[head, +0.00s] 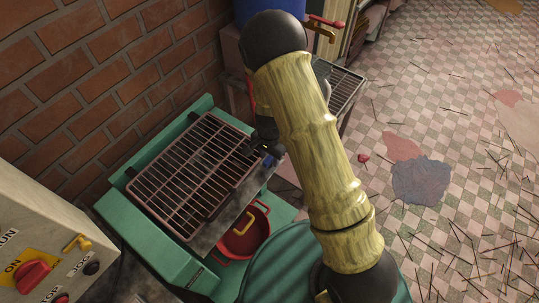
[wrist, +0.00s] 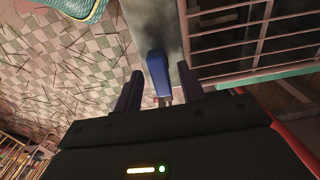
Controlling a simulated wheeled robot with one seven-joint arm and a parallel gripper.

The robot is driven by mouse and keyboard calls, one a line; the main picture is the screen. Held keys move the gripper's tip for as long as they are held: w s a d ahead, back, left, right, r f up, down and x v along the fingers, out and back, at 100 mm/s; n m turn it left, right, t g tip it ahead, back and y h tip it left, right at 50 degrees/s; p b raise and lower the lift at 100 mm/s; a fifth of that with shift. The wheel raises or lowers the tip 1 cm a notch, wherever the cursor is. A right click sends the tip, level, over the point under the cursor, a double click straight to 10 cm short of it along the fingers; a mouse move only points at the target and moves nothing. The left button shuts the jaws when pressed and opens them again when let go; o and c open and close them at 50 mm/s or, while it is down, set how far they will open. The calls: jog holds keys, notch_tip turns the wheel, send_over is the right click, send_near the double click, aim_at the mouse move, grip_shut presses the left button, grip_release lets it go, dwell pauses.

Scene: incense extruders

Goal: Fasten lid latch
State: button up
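The lid is a brown barred grille (head: 190,165) lying over the green machine (head: 125,180) in the head view; its bars also show at upper right in the wrist view (wrist: 235,45). A blue latch handle (wrist: 158,70) stands at the grey edge beside the grille in the wrist view. In the head view a small blue part (head: 268,159) shows at the lid's right edge. My gripper (wrist: 162,82) is open, with a dark finger on each side of the handle and gaps visible. In the head view my gripper (head: 262,143) is partly hidden by my arm.
A red pot (head: 243,235) stands below the grille's front right edge. A control box (head: 40,245) with a red knob is at lower left. A brick wall (head: 100,70) rises behind. The tiled floor at right is littered with thin sticks.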

grip_shut()
jog(key=shift+n, duration=0.4)
jog(key=n+b, duration=0.1)
jog(key=n, duration=0.2)
jog(key=shift+n, duration=0.3)
jog(key=n+b, duration=0.1)
jog(key=n, duration=0.3)
jog(key=n+b, duration=0.1)
jog(key=n, duration=0.4)
jog(key=shift+r+n, duration=0.1)
jog(key=shift+n, duration=2.2)
